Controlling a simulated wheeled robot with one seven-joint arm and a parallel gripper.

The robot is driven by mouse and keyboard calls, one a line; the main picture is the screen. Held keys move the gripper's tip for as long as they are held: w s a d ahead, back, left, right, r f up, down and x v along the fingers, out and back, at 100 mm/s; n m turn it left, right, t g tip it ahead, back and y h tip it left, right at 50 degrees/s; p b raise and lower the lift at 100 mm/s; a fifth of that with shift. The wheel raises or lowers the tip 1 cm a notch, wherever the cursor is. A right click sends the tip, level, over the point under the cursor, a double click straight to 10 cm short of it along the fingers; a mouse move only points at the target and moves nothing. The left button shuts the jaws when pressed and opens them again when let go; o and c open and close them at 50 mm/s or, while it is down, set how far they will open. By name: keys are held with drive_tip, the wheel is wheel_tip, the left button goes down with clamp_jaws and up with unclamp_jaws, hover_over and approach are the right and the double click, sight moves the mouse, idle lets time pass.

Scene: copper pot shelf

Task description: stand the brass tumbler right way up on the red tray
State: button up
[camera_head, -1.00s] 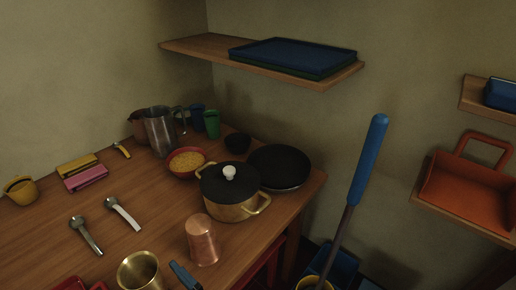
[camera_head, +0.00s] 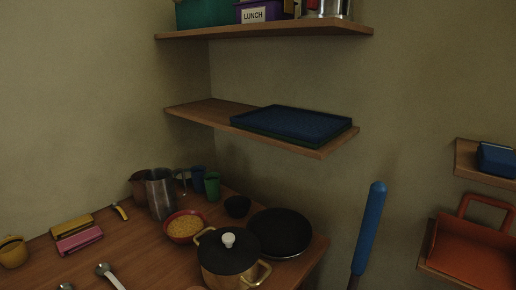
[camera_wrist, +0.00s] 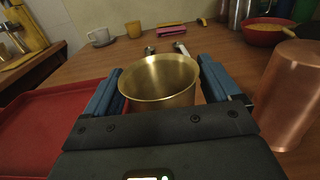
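The brass tumbler (camera_wrist: 158,92) shows in the wrist view, straight ahead of my gripper, with its wide open mouth facing up. My gripper (camera_wrist: 160,68) has its two blue fingers spread, one on each side of the tumbler. Strips of background show between the fingers and the tumbler's lower body, so the fingers look open around it; contact at the rim is hard to judge. The tumbler's base is hidden behind my gripper. The red tray (camera_wrist: 45,120) lies to the left in the wrist view, its visible part bare. The head view now shows neither tumbler, tray nor gripper.
A copper cup (camera_wrist: 290,95) stands close to the right of my gripper. Farther back are a red bowl (camera_wrist: 265,32), measuring spoons (camera_wrist: 181,48), and a yellow cup (camera_wrist: 133,29). In the head view, a lidded pot (camera_head: 228,258) and black pan (camera_head: 279,232) occupy the counter's right side.

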drive_tip(key=c, duration=0.9)
drive_tip(key=shift+r+p, duration=4.25)
drive_tip(key=shift+r, duration=2.3)
